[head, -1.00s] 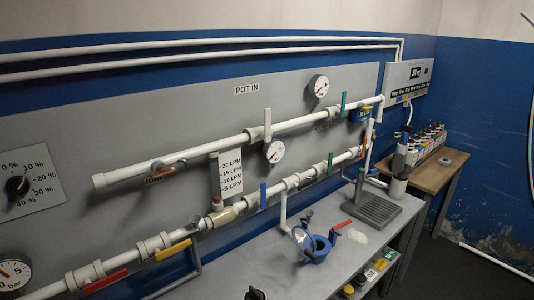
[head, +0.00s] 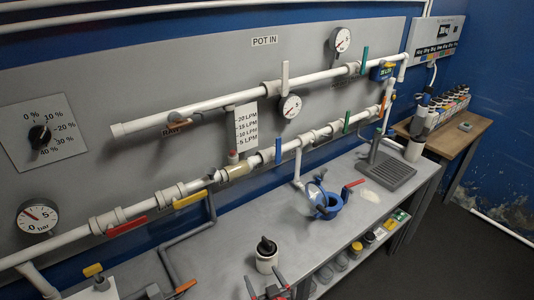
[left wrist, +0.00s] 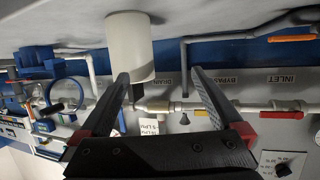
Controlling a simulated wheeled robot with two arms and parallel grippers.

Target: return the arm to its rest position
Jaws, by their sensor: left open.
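My left gripper (head: 265,284) shows at the bottom edge of the head view, low over the grey bench. Its black fingers with red parts are spread apart, with nothing held between them. In the left wrist view the two open fingers (left wrist: 158,78) reach up into the picture, which looks upside down. A white container with a black top (head: 266,258) stands on the bench just beyond the gripper. A white cylinder, which looks like this container, shows near the fingertips in the left wrist view (left wrist: 130,45). Most of my left arm is hidden, and my right gripper does not show.
A blue clamp-like fixture (head: 325,205) and a grey drain tray (head: 385,175) are on the bench (head: 225,262). White pipes with coloured valve handles run along the grey panel (head: 200,100). A wooden table with bottles (head: 470,135) stands at the right.

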